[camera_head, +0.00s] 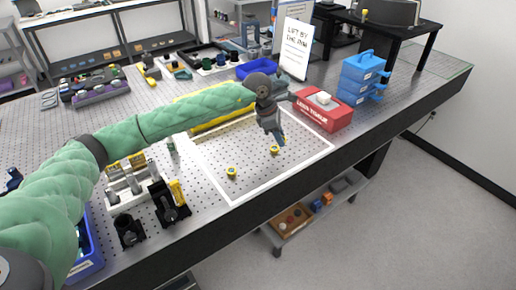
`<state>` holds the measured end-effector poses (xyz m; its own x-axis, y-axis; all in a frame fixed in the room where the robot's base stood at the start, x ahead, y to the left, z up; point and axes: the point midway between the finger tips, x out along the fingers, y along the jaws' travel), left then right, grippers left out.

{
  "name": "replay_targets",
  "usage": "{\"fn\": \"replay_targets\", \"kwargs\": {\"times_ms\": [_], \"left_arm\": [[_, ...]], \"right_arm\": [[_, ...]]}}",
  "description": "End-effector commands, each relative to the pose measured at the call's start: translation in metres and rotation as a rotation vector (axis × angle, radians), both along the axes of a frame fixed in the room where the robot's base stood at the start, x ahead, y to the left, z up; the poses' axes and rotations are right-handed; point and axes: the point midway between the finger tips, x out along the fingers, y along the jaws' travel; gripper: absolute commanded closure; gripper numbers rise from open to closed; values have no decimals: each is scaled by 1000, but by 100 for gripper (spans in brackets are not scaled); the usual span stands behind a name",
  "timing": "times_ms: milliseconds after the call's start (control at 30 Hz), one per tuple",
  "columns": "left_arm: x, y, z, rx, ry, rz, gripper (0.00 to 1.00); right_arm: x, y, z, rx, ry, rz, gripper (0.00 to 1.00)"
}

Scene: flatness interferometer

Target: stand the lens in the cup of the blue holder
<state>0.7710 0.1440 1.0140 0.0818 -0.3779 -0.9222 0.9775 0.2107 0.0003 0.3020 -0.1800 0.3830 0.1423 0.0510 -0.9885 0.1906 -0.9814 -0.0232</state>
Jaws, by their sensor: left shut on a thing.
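My left gripper (274,134) reaches in from the left and points down over the white-framed area of the perforated table. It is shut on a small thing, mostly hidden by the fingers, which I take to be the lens. A small yellow piece with a dark centre (275,149) shows right at the fingertips; I cannot tell whether it is in the fingers or on the table below them. A similar yellow piece (232,171) stands apart to the left. I cannot make out a blue holder with a cup for certain. My right gripper is not in view.
A red box (325,112) and blue drawers (361,77) stand to the right, a sign (296,48) behind. A blue tray (255,70) lies at the back. Black mounts (171,208) stand at the front left. The framed area (255,185) is mostly clear.

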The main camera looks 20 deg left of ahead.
Motion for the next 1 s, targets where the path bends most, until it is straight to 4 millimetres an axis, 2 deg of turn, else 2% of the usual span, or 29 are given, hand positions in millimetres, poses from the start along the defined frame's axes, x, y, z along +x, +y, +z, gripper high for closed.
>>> {"fn": "replay_targets", "kwargs": {"times_ms": [500,700,867,1000], "left_arm": [[64,-31,26,-1,-3,805,93],[81,-39,37,-1,-1,1038,93],[88,-41,41,0,2,1129,93],[87,-33,38,1,3,1149,93]], "right_arm": [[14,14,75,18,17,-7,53],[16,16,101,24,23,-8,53],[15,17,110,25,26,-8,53],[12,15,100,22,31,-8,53]]}}
